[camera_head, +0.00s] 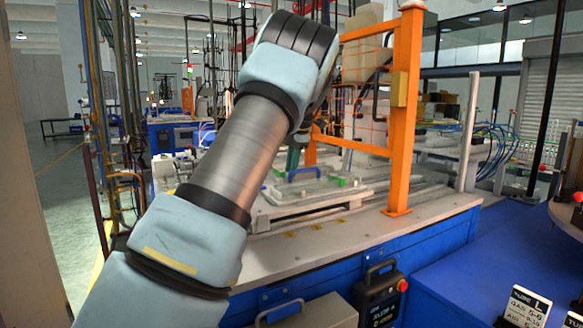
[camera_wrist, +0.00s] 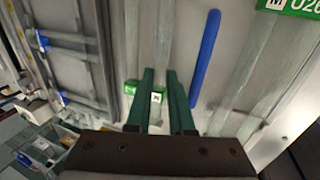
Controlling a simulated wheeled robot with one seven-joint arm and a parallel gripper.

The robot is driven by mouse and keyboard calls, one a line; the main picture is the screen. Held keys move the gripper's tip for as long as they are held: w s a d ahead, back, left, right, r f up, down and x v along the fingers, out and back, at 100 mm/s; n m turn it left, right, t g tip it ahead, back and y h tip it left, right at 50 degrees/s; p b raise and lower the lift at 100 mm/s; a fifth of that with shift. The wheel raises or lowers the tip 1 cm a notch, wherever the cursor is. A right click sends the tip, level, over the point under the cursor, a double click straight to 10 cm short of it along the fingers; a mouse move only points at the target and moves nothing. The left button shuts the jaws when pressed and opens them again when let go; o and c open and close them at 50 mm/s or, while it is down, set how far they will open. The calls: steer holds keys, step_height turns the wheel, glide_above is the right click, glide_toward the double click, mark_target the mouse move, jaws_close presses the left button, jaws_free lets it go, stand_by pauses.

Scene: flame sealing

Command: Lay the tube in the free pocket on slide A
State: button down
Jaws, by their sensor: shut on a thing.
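My gripper (camera_wrist: 162,72) shows in the wrist view as two dark green fingers with a narrow gap, pointing down over a pale fixture. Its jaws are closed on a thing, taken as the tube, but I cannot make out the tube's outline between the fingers. In the head view my arm hides most of the gripper. A pale slide fixture (camera_head: 310,190) with a blue handle (camera_head: 305,172) lies on the bench beyond my arm. The handle shows as a blue bar (camera_wrist: 205,60) right of the fingers. I cannot read which slide is A or make out the free pocket.
An orange frame post (camera_head: 402,110) stands to the right of the fixture on the bench (camera_head: 350,232). A green block with a white tag (camera_wrist: 131,87) lies by the fingertips. Another railed panel (camera_wrist: 75,60) lies to the left. The front bench strip is clear.

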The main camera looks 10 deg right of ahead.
steer(key=shift+f, duration=0.2)
stand_by(0.5)
steer(key=c, duration=0.7)
jaws_free()
steer(key=b+v, duration=0.1)
steer(key=v, duration=1)
